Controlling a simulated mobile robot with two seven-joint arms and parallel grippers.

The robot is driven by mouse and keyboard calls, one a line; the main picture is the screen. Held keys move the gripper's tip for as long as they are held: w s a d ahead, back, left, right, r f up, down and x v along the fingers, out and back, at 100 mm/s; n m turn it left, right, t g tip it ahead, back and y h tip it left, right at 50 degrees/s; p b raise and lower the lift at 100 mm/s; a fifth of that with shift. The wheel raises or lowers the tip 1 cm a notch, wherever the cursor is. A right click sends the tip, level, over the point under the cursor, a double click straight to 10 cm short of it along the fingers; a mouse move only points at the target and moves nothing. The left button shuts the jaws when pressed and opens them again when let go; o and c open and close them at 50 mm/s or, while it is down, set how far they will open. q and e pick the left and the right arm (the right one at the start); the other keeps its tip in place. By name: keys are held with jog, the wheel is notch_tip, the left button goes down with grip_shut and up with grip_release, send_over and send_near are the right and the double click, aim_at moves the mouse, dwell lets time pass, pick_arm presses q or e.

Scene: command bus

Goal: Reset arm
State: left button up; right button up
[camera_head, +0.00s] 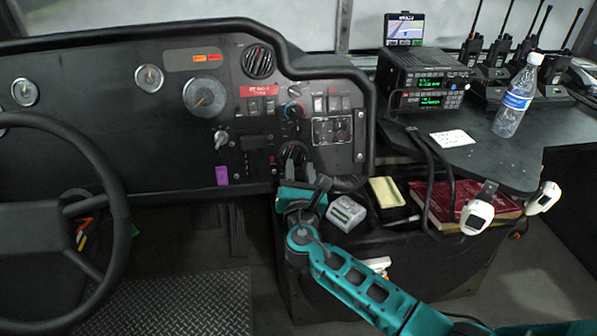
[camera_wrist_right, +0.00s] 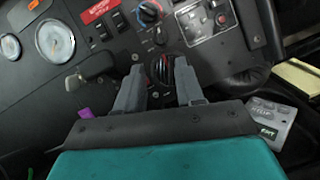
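My right arm (camera_head: 365,290) is teal and reaches up from the bottom right of the head view to the dashboard's lower edge. My right gripper (camera_head: 299,168) is in front of the lower round vent on the dashboard (camera_head: 110,125). In the right wrist view its two grey fingers (camera_wrist_right: 158,65) stand apart with nothing held between them. The lower vent (camera_wrist_right: 162,68) shows behind the gap; I cannot tell if the fingers touch the panel. My left gripper is not in view.
A steering wheel (camera_head: 108,190) is at left. Radios (camera_head: 425,80) and a bottle (camera_head: 516,98) stand at upper right. White handsets hang nearby.

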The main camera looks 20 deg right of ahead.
jog(key=s+f+m+g+y+p, duration=0.45)
jog(key=s+f+m, duration=0.25)
jog(key=s+m, duration=0.35)
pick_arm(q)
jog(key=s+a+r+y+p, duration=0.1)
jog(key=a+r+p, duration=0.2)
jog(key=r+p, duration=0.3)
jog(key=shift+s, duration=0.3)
pick_arm(e)
jog(key=s+a+r+m+g+y, duration=0.1)
jog(key=s+r+m+g+y, duration=0.1)
jog(key=s+m, duration=1.4)
jog(key=shift+s+y, duration=0.25)
jog(key=shift+y, duration=0.2)
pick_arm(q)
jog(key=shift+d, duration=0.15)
pick_arm(e)
jog(key=shift+r+m, duration=0.1)
jog(key=shift+m, duration=0.15)
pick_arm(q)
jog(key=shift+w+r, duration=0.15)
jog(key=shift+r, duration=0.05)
